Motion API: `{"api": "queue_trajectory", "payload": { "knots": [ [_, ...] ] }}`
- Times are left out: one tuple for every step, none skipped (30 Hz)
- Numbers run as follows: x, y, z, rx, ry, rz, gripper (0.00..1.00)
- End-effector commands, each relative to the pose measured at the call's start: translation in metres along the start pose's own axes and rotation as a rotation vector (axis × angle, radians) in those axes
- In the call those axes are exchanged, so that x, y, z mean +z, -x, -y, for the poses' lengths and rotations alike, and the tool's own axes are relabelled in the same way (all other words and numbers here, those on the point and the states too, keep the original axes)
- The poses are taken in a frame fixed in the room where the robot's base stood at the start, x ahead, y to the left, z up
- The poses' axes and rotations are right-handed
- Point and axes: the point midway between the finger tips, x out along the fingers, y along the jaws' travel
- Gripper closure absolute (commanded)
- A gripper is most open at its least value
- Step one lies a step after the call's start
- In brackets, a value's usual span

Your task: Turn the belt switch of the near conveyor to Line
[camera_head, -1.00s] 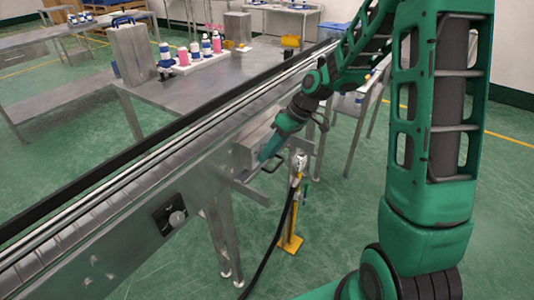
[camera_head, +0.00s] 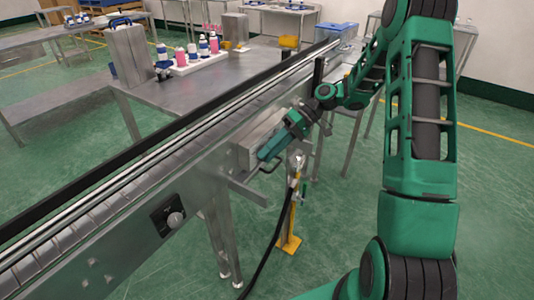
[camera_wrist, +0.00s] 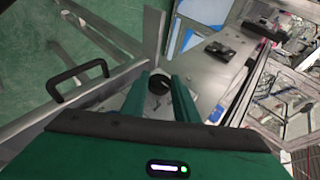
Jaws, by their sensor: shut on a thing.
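The near conveyor (camera_head: 205,175) runs diagonally across the head view. A dark switch plate with a pale grey round knob (camera_head: 175,219) is on its side, at lower left, well apart from my gripper (camera_head: 268,150). My gripper is low beside a grey metal box (camera_head: 250,142) on the conveyor's side. In the wrist view my green fingers (camera_wrist: 160,92) are shut on a dark round knob-like thing (camera_wrist: 158,78), partly hidden between them. The knob's labels are too small to read.
A black handle (camera_wrist: 77,80) is left of my fingers in the wrist view. A yellow-footed post (camera_head: 289,243) with a black hose stands below my gripper. A table (camera_head: 190,88) with bottles in a white tray is behind the conveyor. Green floor at right is clear.

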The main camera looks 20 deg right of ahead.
Motion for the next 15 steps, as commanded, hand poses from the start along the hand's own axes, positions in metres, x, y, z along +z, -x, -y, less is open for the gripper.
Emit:
{"api": "queue_trajectory", "payload": {
  "knots": [
    [-0.0008,0.0013,-0.0015,0.002,-0.003,-0.003,0.95],
    [-0.0008,0.0013,-0.0015,0.001,-0.003,-0.003,0.95],
    [-0.0008,0.0013,-0.0015,0.001,-0.003,-0.003,0.95],
    [-0.0008,0.0013,-0.0015,0.001,-0.004,-0.003,0.95],
    [-0.0008,0.0013,-0.0016,0.001,-0.004,-0.003,0.95],
    [-0.0009,0.0013,-0.0016,0.001,-0.004,-0.003,0.95],
    [-0.0009,0.0013,-0.0016,0.001,-0.004,-0.004,0.95],
    [-0.0009,0.0013,-0.0017,0.001,-0.004,-0.004,0.95],
    [-0.0009,0.0013,-0.0017,0.002,-0.004,-0.004,0.95],
    [-0.0009,0.0013,-0.0017,0.002,-0.004,-0.004,0.95],
    [-0.0009,0.0013,-0.0018,0.002,-0.004,-0.004,0.95],
    [-0.0009,0.0013,-0.0018,0.002,-0.004,-0.004,0.63],
    [-0.0009,0.0013,-0.0017,0.002,-0.003,-0.004,0.56],
    [-0.0008,0.0012,-0.0016,0.001,-0.003,-0.003,0.54],
    [-0.0008,0.001,-0.0014,0.001,-0.003,-0.003,0.54]
  ]
}}
